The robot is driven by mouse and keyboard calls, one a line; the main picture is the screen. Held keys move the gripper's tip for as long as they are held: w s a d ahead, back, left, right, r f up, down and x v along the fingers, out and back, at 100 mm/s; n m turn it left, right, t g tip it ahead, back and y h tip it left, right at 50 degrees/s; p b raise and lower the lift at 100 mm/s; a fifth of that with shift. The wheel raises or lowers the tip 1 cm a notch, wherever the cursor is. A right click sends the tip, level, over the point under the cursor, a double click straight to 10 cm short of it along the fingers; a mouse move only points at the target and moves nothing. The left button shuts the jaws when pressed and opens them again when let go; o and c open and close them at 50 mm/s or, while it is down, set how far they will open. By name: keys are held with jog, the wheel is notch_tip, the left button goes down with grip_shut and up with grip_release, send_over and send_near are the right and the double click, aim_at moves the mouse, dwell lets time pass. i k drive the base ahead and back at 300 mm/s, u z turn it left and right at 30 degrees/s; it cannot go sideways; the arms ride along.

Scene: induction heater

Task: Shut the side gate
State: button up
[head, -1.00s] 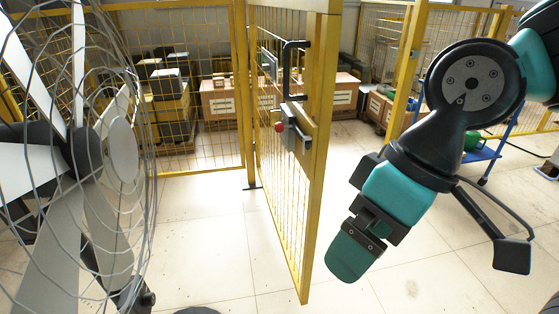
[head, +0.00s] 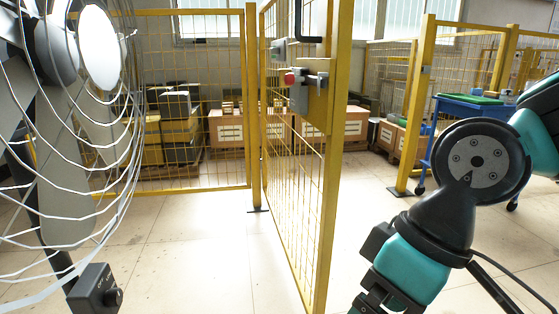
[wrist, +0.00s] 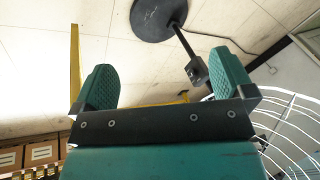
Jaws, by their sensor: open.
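The side gate (head: 331,180) is a yellow mesh panel that stands swung open toward me in the middle of the head view. It carries a latch box with a red button (head: 290,79) and a black handle (head: 308,22), cut off at the top. A gap lies between the gate and the yellow post (head: 414,105) on the right. My gripper shows in the wrist view (wrist: 170,90) with its two teal fingers wide apart and nothing between them. In the head view my arm is right of the gate, apart from it, and the fingertips are below the frame.
A large wire-caged fan (head: 75,130) stands close on the left; its round base (wrist: 158,15) shows in the wrist view. Boxes (head: 228,130) on pallets stand behind the fence. A blue cart (head: 470,105) stands behind at right. The floor around the gate is clear.

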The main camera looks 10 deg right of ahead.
aim_at(326, 109)
jog(key=z, duration=1.3)
jog(key=i, duration=1.45)
jog(key=u, duration=1.65)
